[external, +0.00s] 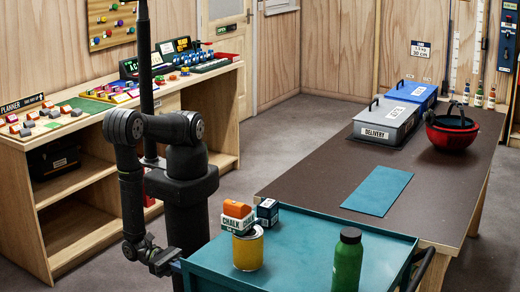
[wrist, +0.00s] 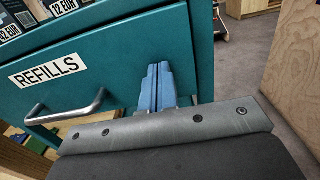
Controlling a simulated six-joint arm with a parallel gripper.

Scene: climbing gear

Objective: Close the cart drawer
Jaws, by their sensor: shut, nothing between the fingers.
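The teal cart (external: 310,240) stands at the bottom of the external view. Its drawer front (wrist: 120,65), labelled REFILLS and fitted with a metal bar handle (wrist: 65,113), fills much of the wrist view. My gripper (wrist: 158,75) is shut and empty, its blue fingers pointing at the drawer front to the right of the label and handle. I cannot tell whether the fingertips touch it. In the external view, my gripper (external: 168,264) is low at the cart's left side. The drawer is not clearly visible there, and how far it stands out is unclear.
A yellow can (external: 248,248), chalk boxes (external: 238,222) and a green bottle (external: 347,262) stand on the cart. Boxes with price labels (wrist: 62,6) show above the drawer front. A wooden shelf unit (external: 85,190) is at left, a long table (external: 430,170) behind the cart.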

